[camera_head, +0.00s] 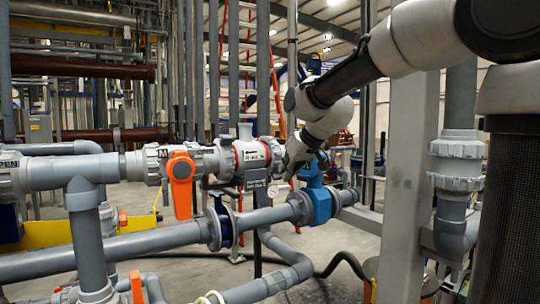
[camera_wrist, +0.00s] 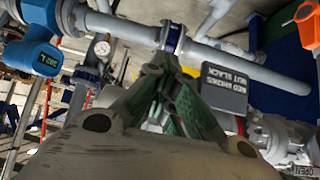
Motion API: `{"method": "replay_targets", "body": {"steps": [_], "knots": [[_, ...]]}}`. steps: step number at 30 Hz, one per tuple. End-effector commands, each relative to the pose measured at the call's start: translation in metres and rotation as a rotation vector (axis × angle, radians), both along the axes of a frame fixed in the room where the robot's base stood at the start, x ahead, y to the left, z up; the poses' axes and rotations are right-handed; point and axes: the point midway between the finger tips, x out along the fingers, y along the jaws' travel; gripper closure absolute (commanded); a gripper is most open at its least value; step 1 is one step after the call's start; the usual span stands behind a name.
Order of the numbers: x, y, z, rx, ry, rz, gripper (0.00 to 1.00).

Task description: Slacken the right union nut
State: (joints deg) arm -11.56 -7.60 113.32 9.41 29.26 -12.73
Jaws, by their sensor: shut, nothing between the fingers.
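A grey pipe fitting with a pale, printed body (camera_head: 252,154) and red rings sits mid-picture in the head view, in line with an orange-handled valve. Its right-hand end, where the right union nut (camera_head: 274,150) appears to be, is close beside my gripper (camera_head: 288,171) and partly covered by it. My gripper is shut and empty, pointing downward; its green-dark fingers (camera_wrist: 172,62) come together in the wrist view. I cannot tell whether it touches the nut. In the wrist view, pale fittings (camera_wrist: 280,135) show at lower right, partly behind my gripper.
The orange valve handle (camera_head: 181,183) hangs left of the fitting. A dark sign (camera_wrist: 225,90) with white lettering hangs close by. A blue instrument (camera_head: 318,200) sits on the lower pipe (camera_head: 262,216) at the right. A grey post (camera_head: 408,170) stands further right.

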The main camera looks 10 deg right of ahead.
Motion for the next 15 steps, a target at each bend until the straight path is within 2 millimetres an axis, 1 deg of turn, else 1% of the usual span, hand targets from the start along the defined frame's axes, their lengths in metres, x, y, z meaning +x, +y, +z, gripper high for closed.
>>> {"method": "replay_targets", "body": {"steps": [1,8,11,15], "knots": [[0.002,0.000,-0.010,-0.003,0.017,-0.001,1.00],[0.003,0.003,-0.007,0.000,0.010,0.003,1.00],[0.000,0.003,-0.001,0.000,0.005,0.005,1.00],[-0.011,-0.001,0.019,0.002,0.001,0.005,1.00]]}}
